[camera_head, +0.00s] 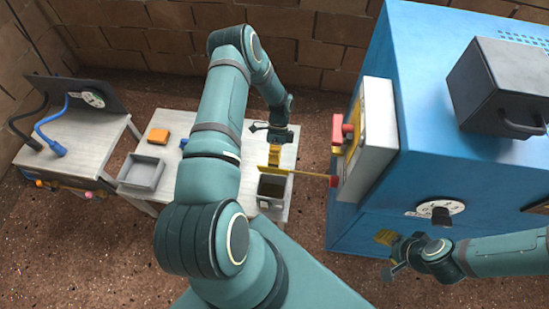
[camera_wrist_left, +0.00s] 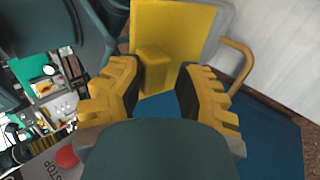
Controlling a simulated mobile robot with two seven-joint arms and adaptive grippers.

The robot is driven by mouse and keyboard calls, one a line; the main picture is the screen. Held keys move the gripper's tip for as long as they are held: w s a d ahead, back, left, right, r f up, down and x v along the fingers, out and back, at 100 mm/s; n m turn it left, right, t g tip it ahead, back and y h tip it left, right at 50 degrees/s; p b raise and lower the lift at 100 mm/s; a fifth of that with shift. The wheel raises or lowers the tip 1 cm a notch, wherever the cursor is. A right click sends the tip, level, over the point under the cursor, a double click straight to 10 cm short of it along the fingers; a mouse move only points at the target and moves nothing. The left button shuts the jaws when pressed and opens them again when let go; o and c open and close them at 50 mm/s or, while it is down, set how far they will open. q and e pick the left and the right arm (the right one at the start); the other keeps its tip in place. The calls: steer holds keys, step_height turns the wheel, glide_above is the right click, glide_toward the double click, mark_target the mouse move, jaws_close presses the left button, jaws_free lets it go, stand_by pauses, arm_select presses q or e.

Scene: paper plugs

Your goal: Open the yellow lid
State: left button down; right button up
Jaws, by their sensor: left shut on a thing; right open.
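In the left wrist view the lid (camera_wrist_left: 185,30) is a flat yellow panel with a block-shaped yellow handle (camera_wrist_left: 154,66). My right gripper (camera_head: 388,245) is open in front of the blue cabinet, away from the lid.
The blue cabinet (camera_head: 440,185) stands on the right with a dark box (camera_head: 500,85) on top. A grey table (camera_head: 215,125) holds a grey tray (camera_head: 141,173), an orange block (camera_head: 158,135) and a dark bin (camera_head: 272,191) below the lid. A red button (camera_wrist_left: 67,156) shows in the wrist view.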

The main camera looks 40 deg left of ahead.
arm_select(q)
steer(key=shift+a+f, duration=0.1)
steer(key=shift+f, duration=0.25)
steer(key=c, duration=0.8)
jaws_free()
steer(key=shift+w, duration=0.1)
steer(key=shift+r, duration=0.1)
steer(key=v, duration=1.2)
